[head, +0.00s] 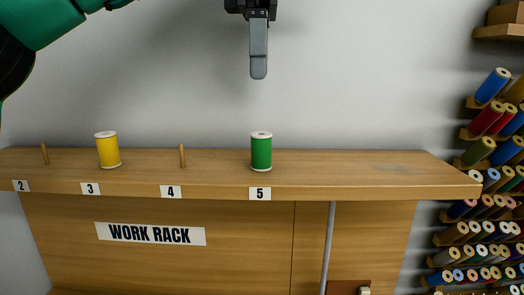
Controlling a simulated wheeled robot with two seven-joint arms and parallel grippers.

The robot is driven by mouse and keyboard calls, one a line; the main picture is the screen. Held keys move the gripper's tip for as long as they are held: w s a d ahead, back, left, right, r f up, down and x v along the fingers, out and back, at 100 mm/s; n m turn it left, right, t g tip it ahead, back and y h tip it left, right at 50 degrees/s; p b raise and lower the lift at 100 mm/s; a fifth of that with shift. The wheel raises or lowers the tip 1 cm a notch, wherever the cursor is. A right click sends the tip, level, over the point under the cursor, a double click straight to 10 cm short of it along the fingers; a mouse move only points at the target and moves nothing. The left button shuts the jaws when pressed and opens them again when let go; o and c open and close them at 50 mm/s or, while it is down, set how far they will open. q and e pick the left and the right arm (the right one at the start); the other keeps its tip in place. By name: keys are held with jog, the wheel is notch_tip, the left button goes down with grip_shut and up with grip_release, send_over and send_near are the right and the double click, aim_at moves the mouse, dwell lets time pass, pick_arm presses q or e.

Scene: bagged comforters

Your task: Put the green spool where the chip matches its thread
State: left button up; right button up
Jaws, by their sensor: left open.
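The green spool (261,152) stands upright on the wooden work rack (350,180), above the label 5. A yellow spool (108,150) stands at label 3, leaning slightly in the picture. Bare wooden pegs show at label 2 (45,154) and label 4 (182,156). My left gripper (259,74) hangs pointing down above the green spool, clear of it. It is open and empty; its fingers line up in this view, so only one shows. No colour chip can be made out. My right gripper is not in view.
A wall rack of many coloured spools (482,255) stands at the right. The shelf right of the green spool is bare. A WORK RACK sign (150,234) is on the front panel. A grey pole (329,245) and a brown object (348,288) are below the shelf.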

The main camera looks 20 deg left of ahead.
pick_arm(q)
jog(key=b, duration=0.1)
send_over(261, 138)
jog(key=f, duration=0.4)
jog(key=shift+w+a+f, duration=0.1)
jog(key=shift+a+f, duration=0.1)
jog(key=shift+f, duration=0.2)
jog(key=f, duration=0.1)
jog(key=w+f, duration=0.1)
jog(key=shift+f, duration=0.3)
jog(key=f+p, duration=0.2)
jog(key=f, duration=0.2)
jog(key=shift+w+a+p, duration=0.1)
jog(key=shift+w+p, duration=0.2)
jog(key=shift+p, duration=0.1)
jog(key=shift+f, duration=0.25)
jog(key=shift+s, duration=0.1)
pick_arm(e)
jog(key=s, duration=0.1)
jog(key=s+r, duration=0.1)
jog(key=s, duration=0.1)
pick_arm(q)
jog(key=shift+c, duration=0.5)
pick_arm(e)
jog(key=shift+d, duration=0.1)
pick_arm(q)
jog(key=c, duration=1)
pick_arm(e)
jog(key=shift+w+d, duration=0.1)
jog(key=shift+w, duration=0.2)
